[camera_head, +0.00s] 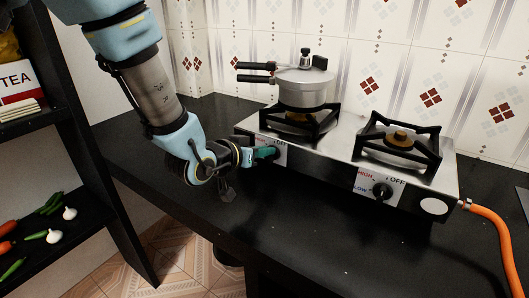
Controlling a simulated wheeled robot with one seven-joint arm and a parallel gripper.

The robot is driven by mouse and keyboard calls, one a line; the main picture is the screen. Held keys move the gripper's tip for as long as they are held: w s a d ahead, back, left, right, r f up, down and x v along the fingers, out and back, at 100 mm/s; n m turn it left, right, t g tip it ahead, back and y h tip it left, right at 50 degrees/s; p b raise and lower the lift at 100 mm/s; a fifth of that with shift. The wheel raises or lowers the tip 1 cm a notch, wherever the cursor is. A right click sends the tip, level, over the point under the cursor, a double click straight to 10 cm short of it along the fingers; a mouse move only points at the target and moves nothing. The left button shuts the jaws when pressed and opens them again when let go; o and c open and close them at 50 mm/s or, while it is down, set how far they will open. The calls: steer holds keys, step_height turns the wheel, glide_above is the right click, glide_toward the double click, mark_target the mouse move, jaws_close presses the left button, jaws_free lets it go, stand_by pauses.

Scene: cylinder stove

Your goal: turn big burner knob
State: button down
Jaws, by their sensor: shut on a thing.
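A two-burner metal stove (329,160) stands on the black counter. Its left control panel carries a knob that is hidden behind my gripper (268,153). My gripper reaches the left panel from the left, its greenish fingers shut at the knob's place beside the "OFF" mark. The knob's angle cannot be seen. The right knob (381,190) is black and sits on a white label with "HIGH", "LOW" and "OFF". A silver pressure cooker (301,88) stands on the left burner (299,119). The right burner (399,139) is bare. I see no flame.
An orange hose (492,222) leaves the stove's right end. A dark shelf (92,215) with vegetables stands at the left. The black counter (300,232) is clear in front of the stove. A tiled wall (375,55) rises behind it.

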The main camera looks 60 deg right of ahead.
steer(key=w+n+g, duration=0.1)
steer(key=n, duration=0.1)
steer(key=shift+f+n+g, duration=0.1)
steer(key=shift+n+g, duration=0.2)
steer(key=shift+w+f+n+g+h+p, duration=0.15)
steer(key=shift+w+n+g+h+p, duration=0.15)
steer(key=shift+n+g+p, duration=0.45)
steer(key=shift+w+f+n+g+h, duration=0.15)
steer(key=shift+n+g, duration=0.15)
steer(key=shift+n, duration=0.5)
steer(key=shift+s+f+n+g+h, duration=0.15)
steer(key=shift+n+g, duration=0.1)
steer(key=shift+n, duration=0.5)
steer(key=shift+w, duration=0.15)
steer(key=c, duration=0.9)
jaws_free()
